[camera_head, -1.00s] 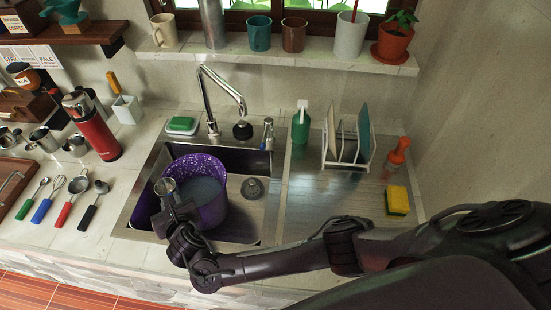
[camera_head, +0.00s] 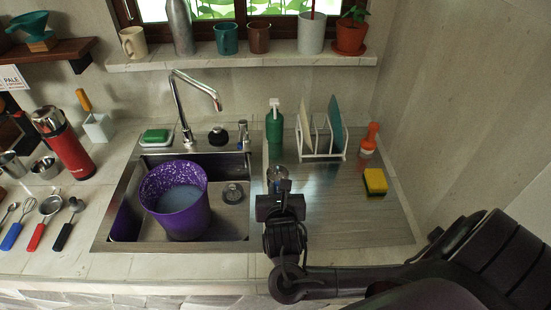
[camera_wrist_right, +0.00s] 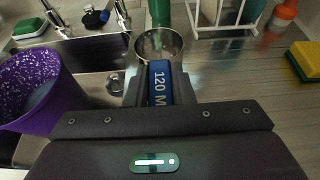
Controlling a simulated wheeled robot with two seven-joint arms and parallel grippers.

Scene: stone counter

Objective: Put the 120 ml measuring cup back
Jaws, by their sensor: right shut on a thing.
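The 120 ml measuring cup is held in my right gripper (camera_head: 281,190). In the right wrist view its round metal bowl (camera_wrist_right: 159,45) points forward, and its blue handle marked "120 M" (camera_wrist_right: 158,83) lies between the jaws. My right gripper is shut on that handle, and the cup is over the metal drainboard (camera_head: 335,215), right of the sink. In the head view the cup's metal bowl (camera_head: 277,172) shows just beyond the gripper. My left gripper is not in view.
A purple bucket (camera_head: 184,215) with liquid stands in the sink. Several utensils, including a black-handled one (camera_head: 63,236), lie at left. The drainboard's front is clear.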

